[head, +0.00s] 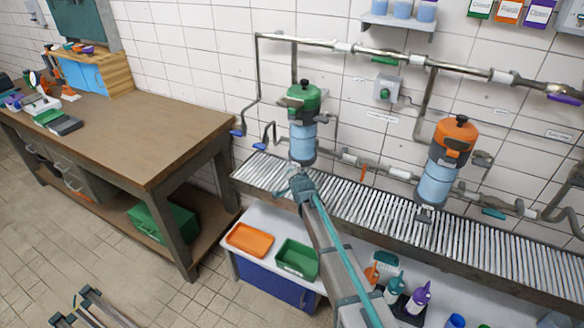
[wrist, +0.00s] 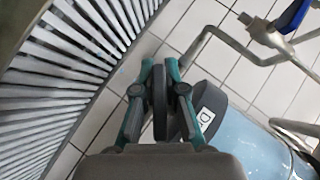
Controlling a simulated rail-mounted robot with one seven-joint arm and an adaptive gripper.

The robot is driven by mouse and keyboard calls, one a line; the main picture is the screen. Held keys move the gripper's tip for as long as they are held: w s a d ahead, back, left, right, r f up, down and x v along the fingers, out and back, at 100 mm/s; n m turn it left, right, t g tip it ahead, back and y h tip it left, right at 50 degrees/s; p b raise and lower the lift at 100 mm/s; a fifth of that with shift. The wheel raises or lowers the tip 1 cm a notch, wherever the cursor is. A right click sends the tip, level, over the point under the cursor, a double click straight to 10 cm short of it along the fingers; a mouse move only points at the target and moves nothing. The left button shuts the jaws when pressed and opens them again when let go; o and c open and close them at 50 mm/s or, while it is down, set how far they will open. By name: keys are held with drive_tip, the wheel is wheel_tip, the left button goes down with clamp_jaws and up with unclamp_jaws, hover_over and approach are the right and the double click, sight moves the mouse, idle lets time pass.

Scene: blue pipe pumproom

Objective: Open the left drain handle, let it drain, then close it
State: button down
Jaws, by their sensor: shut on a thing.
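The left filter has a green top (head: 303,98) and a light blue bowl (head: 302,142), mounted on the tiled wall above a slatted grating. My gripper (head: 300,182) is just below this bowl in the head view and hides the bowl's underside. In the wrist view my gripper (wrist: 160,92) has its teal fingers closed on a dark, flat drain handle (wrist: 160,105). A dark part with a white label starting with "D" (wrist: 208,104) is right beside it, next to the blue bowl (wrist: 245,148). I see no flowing water, and the handle's open or closed position cannot be told.
An orange-topped filter (head: 450,150) hangs to the right. The slatted grating (head: 400,215) runs below both filters. Pipes with blue-handled valves (head: 238,133) are close by. Orange (head: 250,240) and green trays (head: 297,260) and bottles (head: 419,298) stand in front. A workbench (head: 130,130) is at left.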

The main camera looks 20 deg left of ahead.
drive_tip(key=shift+a+f+h+b, duration=0.1)
drive_tip(key=shift+h+b, duration=0.2)
drive_tip(key=shift+b, duration=0.05)
drive_tip(key=n+g+h+b, duration=0.1)
drive_tip(key=b, duration=0.2)
drive_tip(key=shift+f+n+b, duration=0.3)
drive_tip(key=shift+f+b, duration=0.05)
drive_tip(key=n+h+b, duration=0.1)
drive_tip(key=h+b, duration=0.2)
drive_tip(key=h, duration=0.1)
drive_tip(key=shift+d+n+g+b, duration=0.35)
drive_tip(key=shift+d+n+g, duration=0.05)
drive_tip(key=shift+s+d+r+n+h+b, duration=0.1)
drive_tip(key=shift+d+n+h+b, duration=0.25)
drive_tip(key=shift+n+h+b, duration=0.65)
drive_tip(key=shift+m+h, duration=0.3)
drive_tip(key=c, duration=1.5)
unclamp_jaws()
drive_tip(key=shift+s+r, duration=0.1)
drive_tip(key=v, duration=1.1)
drive_tip(key=shift+s+r, duration=0.2)
drive_tip(key=shift+r, duration=0.15)
